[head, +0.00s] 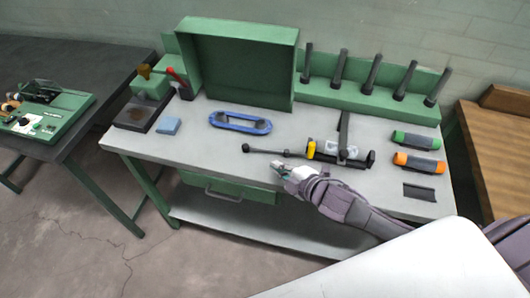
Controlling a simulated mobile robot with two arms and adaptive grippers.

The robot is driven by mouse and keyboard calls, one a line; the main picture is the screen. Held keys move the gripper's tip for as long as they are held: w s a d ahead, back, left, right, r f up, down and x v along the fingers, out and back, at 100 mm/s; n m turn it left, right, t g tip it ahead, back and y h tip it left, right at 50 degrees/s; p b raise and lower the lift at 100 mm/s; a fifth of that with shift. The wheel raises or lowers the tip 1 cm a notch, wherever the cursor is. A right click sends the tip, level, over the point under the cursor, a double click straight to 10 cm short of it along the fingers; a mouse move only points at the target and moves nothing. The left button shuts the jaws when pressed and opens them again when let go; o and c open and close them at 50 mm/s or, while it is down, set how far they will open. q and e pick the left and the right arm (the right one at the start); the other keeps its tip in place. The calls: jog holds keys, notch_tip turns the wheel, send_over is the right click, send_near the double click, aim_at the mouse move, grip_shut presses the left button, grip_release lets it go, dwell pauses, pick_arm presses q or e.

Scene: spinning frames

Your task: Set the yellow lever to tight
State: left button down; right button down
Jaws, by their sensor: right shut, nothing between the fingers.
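A small yellow lever (311,149) stands upright at the left end of a black device (345,158) on the grey workbench (205,150). A thin dark rod runs left from the device. Any tight marking is too small to read. My right gripper (277,166) is at the bench's front edge, left of and nearer than the yellow lever, apart from it. It is shut and empty. My left gripper is not in view.
A blue oval frame (241,123), a green box (240,65) and upright dark spindles (371,75) stand behind. Green (415,141) and orange (418,162) rolls lie right. A red-handled lever (178,78) and yellow-brown knob (144,71) are at left. The bench's front left is clear.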

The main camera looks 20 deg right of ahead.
aim_at(265, 149)
jog(key=p+x, duration=0.1)
jog(key=x, duration=0.6)
jog(key=shift+w+a, duration=0.1)
jog(key=shift+w, duration=0.15)
jog(key=shift+w+d+f+p, duration=0.3)
jog(key=shift+w+d+f, duration=0.35)
jog(key=shift+w, duration=0.1)
jog(key=shift+w+d+f, duration=0.25)
jog(key=shift+w+f, duration=0.15)
jog(key=shift+w, duration=0.15)
jog(key=shift+w+f+m+t+h+b, duration=0.1)
jog(key=shift+w+m+t+h+b, duration=0.3)
jog(key=shift+m+h, duration=0.5)
jog(key=shift+w+d+m+h+b, duration=0.2)
jog(key=shift+w+m+h+b, duration=0.4)
jog(key=shift+m+h+b, duration=0.5)
jog(key=shift+w+d+h, duration=0.25)
jog(key=shift+w+h, duration=0.1)
jog(key=shift+h, duration=0.25)
jog(key=shift+w+d, duration=0.2)
jog(key=shift+w, duration=0.05)
